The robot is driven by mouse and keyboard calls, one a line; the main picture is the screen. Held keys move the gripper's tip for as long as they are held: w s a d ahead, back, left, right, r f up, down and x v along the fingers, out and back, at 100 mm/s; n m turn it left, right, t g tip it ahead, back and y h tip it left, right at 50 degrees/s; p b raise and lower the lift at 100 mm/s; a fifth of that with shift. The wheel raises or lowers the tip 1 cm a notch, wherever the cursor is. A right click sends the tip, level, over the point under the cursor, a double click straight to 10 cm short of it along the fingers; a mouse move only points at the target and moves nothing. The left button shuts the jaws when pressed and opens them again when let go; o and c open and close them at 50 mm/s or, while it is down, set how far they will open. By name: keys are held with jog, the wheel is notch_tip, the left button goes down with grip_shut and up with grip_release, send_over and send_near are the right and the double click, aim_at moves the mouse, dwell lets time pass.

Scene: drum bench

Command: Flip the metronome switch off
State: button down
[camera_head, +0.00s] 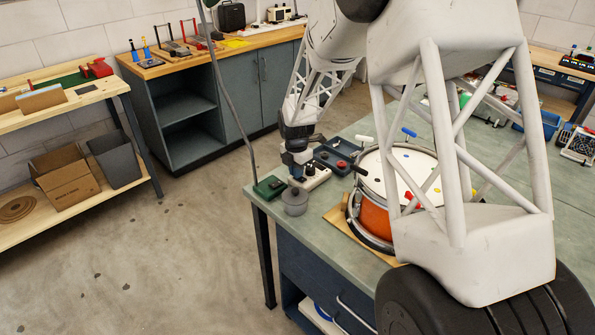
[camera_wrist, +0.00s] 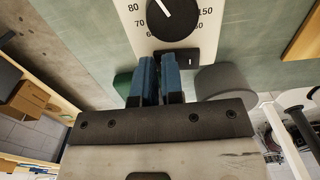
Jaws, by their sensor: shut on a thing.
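The metronome (camera_wrist: 207,32) is a white box with a black numbered dial. It lies on the green-grey bench, and in the head view it (camera_head: 318,176) shows partly behind my gripper (camera_head: 300,163). The dark switch plate (camera_wrist: 194,62) is at its near edge in the wrist view, with a small light mark on its right part. My gripper's blue fingers (camera_wrist: 160,62) are close together at the left part of this plate, shut on the switch. The fingertips cover the switch lever, so its position cannot be told.
A grey round pot (camera_head: 295,201) and a green box (camera_head: 269,187) stand close beside the metronome. A navy tray (camera_head: 343,147) lies behind it. An orange drum (camera_head: 374,220) stands to the right on a wooden board. The bench's left edge is near.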

jog(key=shift+s+d+f, duration=0.1)
jog(key=shift+s+f, duration=0.05)
jog(key=shift+f, duration=0.3)
jog(key=shift+s+d+f, duration=0.1)
jog(key=shift+s+f, duration=0.05)
jog(key=shift+f, duration=0.25)
jog(key=shift+s+d, duration=0.15)
jog(key=shift+s, duration=0.05)
jog(key=shift+s+d+r, duration=0.15)
jog(key=shift+s+d, duration=0.25)
jog(key=shift+d, duration=0.05)
notch_tip(320, 180, up, 15)
jog(key=shift+w+a+r, duration=0.2)
jog(key=shift+w+a, duration=0.05)
jog(key=shift+w, duration=0.2)
dwell(0.4)
